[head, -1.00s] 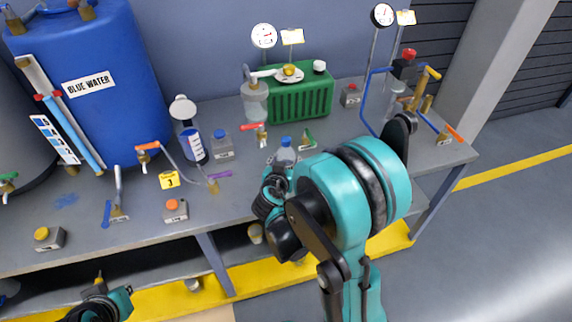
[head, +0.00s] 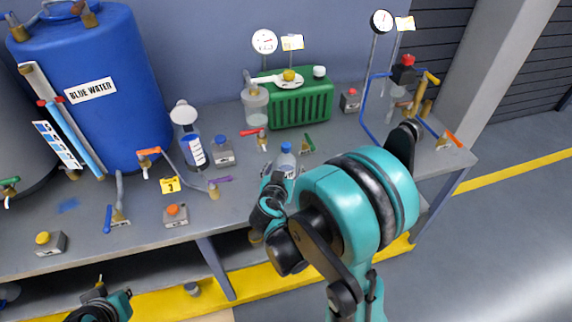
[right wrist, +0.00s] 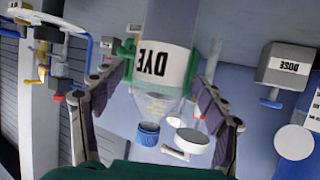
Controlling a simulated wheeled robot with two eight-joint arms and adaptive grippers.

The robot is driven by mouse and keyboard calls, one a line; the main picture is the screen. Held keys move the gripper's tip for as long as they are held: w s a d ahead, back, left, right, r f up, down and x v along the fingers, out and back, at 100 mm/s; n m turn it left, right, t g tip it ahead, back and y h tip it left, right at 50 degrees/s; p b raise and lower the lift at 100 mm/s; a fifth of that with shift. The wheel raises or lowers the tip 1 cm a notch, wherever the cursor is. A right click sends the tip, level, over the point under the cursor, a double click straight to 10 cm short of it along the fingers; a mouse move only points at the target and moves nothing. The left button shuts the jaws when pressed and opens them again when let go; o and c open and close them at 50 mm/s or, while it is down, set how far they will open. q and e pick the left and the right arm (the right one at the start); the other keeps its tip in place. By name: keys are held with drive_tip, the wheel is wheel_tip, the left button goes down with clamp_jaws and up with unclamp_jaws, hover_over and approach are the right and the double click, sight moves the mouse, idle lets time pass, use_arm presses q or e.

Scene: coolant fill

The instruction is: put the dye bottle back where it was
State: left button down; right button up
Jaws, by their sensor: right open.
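The dye bottle (head: 285,161) is clear with a blue cap and stands upright at the bench's front, right of centre. In the right wrist view the bottle (right wrist: 165,62) appears upside down, with its DYE label readable. My right gripper (head: 276,184) is open at the bottle, on its near side. In the right wrist view its fingers (right wrist: 160,82) lie on either side of the bottle, with gaps visible. The bottle's base is hidden by my gripper in the head view. My left gripper (head: 101,296) is low at the left, below the bench; its fingertips are not clear.
A green valve (head: 307,144) stands close behind the bottle, and a red-handled valve (head: 262,140) is to its left. Behind are a green tank (head: 300,103) and a grey dose box (head: 222,153). Some bench (head: 245,195) left of my gripper is clear.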

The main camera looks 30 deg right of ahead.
drive_tip(key=s+a+r+n+g+y+p, duration=0.1)
drive_tip(key=s+a+r+n+y, duration=0.2)
drive_tip(key=s+a, duration=0.4)
drive_tip(key=s+a+r+n+g+y+p, duration=0.1)
drive_tip(key=s+a+n+y, duration=0.4)
drive_tip(key=s, duration=0.5)
wheel_tip(320, 180, up, 3)
drive_tip(key=shift+a+f+g+y, duration=0.1)
drive_tip(key=shift+a+g+y, duration=0.4)
drive_tip(key=shift+a, duration=0.5)
drive_tip(key=shift+s, duration=0.1)
